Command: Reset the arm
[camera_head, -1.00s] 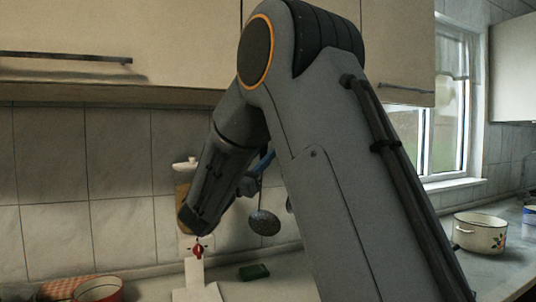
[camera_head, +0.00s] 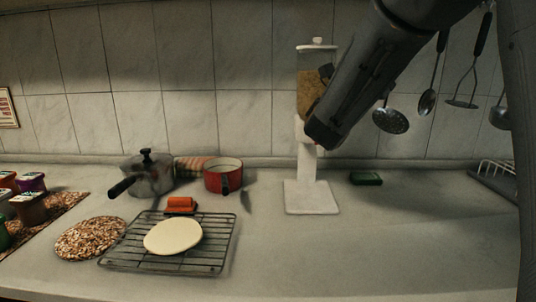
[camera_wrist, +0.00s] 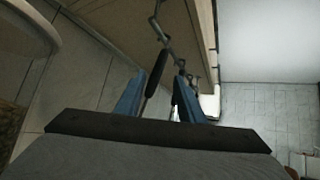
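My arm (camera_head: 375,75) reaches in from the upper right of the head view, in front of the wall and the cereal dispenser (camera_head: 312,85). My gripper is hidden behind the arm in that view. In the wrist view my gripper (camera_wrist: 158,92) shows two blue fingers standing apart, with nothing held between them. Beyond the fingers hangs a dark-handled utensil (camera_wrist: 157,72); it looks apart from them, though the distance is hard to judge.
A steel pot (camera_head: 148,175), a red pan (camera_head: 222,177), a wire rack (camera_head: 215,255) with a pale disc (camera_head: 173,236), and a green sponge (camera_head: 366,178) are on the worktop. Utensils hang at right, including a skimmer (camera_head: 390,120). The front right worktop is clear.

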